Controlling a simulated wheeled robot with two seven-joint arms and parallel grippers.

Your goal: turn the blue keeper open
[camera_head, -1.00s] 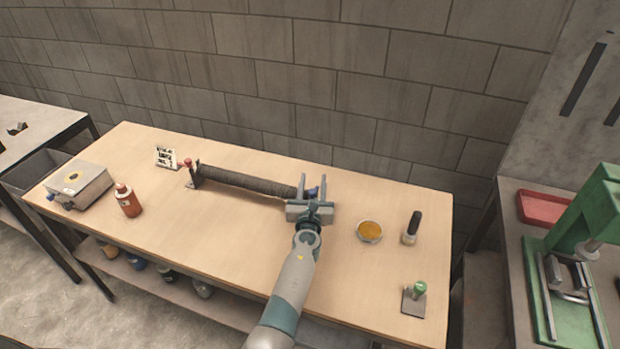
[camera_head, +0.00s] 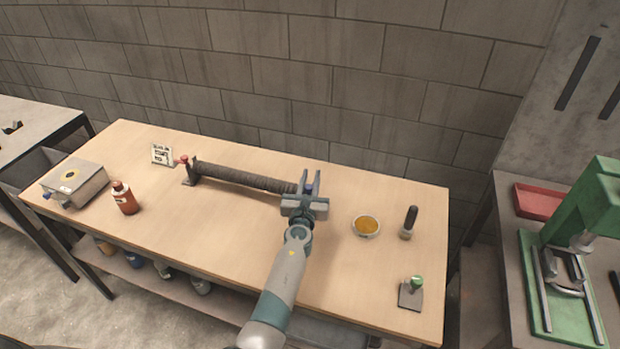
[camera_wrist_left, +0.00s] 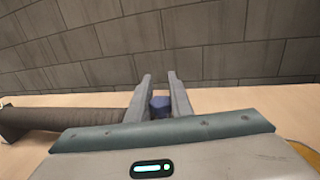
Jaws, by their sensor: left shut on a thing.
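The dark mesh tube (camera_head: 240,177) lies along the back of the wooden bench, held at its left end by a stand with a red knob (camera_head: 183,160). The blue keeper (camera_wrist_left: 160,106) is at the tube's right end. My left gripper (camera_head: 311,180) reaches over that end and is shut on the keeper. In the left wrist view, the keeper sits between the two fingers (camera_wrist_left: 160,92). In the head view the fingers hide most of it, so its turn angle cannot be told. My right gripper is not in view.
A bowl of orange stuff (camera_head: 367,226), a black-handled tool (camera_head: 409,222) and a green-knobbed block (camera_head: 411,292) stand to the right. A red-brown bottle (camera_head: 125,198), a metal box (camera_head: 75,184) and a small sign (camera_head: 161,154) are to the left.

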